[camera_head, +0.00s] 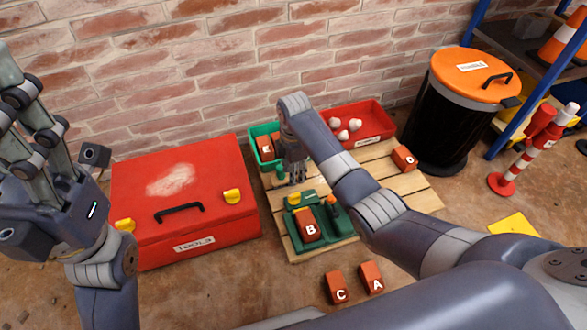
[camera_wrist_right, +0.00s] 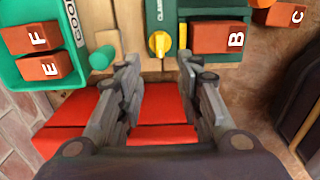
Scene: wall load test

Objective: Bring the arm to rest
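My right arm reaches over the wooden pallet (camera_head: 415,190) in the head view. Its gripper (camera_head: 292,175) points down between the green bin (camera_head: 257,131) and the green board (camera_head: 340,222). In the right wrist view this gripper (camera_wrist_right: 158,68) has its fingers apart with nothing between them. Its fingertips are near the board's yellow knob (camera_wrist_right: 159,43) and a green peg (camera_wrist_right: 102,58); contact cannot be told. My left gripper (camera_head: 25,125) is raised at the left, fingers upward and partly cut off by the frame. I see no object in it, and its opening is unclear.
A closed red toolbox (camera_head: 215,165) stands left of the pallet. Block B (camera_head: 308,228) is on the board; blocks C (camera_head: 337,288) and A (camera_head: 371,278) lie on the floor in front. A red tray (camera_head: 375,120), block D (camera_head: 404,158) and a black bin (camera_head: 440,120) are farther right.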

